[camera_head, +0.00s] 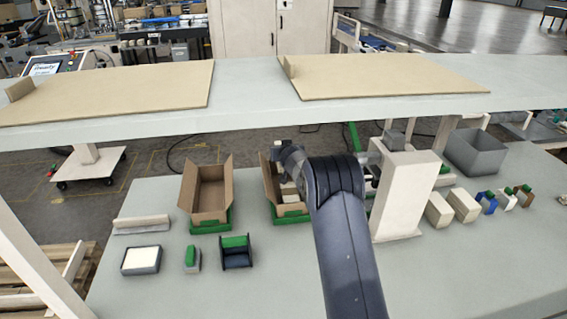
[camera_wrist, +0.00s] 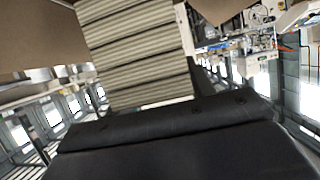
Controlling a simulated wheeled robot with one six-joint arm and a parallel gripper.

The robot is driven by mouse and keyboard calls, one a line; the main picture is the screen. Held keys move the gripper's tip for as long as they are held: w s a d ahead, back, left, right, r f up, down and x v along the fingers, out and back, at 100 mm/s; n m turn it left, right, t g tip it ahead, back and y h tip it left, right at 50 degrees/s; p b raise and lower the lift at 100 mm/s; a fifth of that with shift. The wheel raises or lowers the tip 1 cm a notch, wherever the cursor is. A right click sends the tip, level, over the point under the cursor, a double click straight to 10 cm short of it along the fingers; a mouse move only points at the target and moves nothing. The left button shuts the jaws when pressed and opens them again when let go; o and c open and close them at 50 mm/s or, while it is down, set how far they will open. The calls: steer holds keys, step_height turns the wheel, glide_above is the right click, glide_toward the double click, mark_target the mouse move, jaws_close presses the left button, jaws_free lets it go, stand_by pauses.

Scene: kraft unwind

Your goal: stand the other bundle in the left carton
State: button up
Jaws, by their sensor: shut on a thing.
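The left carton (camera_head: 195,208) is an open brown box in a green holder on the lower bench, and it looks empty. A second open carton (camera_head: 270,180) in a green holder stands to its right, partly hidden by my arm. My gripper (camera_wrist: 160,112) is shut on a bundle (camera_wrist: 140,52), a pale ribbed stack that fills the upper middle of the wrist view. In the head view my wrist is over the right carton. A cream piece (camera_head: 289,191) shows at that carton's mouth; I cannot tell whether it is the held bundle.
An upper shelf (camera_head: 250,95) with two brown boards crosses above the bench. A white post (camera_head: 402,195) stands right of my arm. Cream blocks (camera_head: 439,210), clamps and a grey bin (camera_head: 475,152) lie farther right. A tray (camera_head: 141,261) and small green-topped items sit front left.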

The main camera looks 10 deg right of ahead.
steer(key=shift+f+b, duration=1.55)
steer(key=shift+f, duration=0.15)
steer(key=shift+f+b, duration=0.65)
steer(key=o, duration=1)
steer(key=shift+r+p, duration=0.7)
steer(key=shift+r, duration=0.1)
steer(key=b+v, duration=0.7)
steer(key=v, duration=0.5)
steer(key=shift+f, duration=0.1)
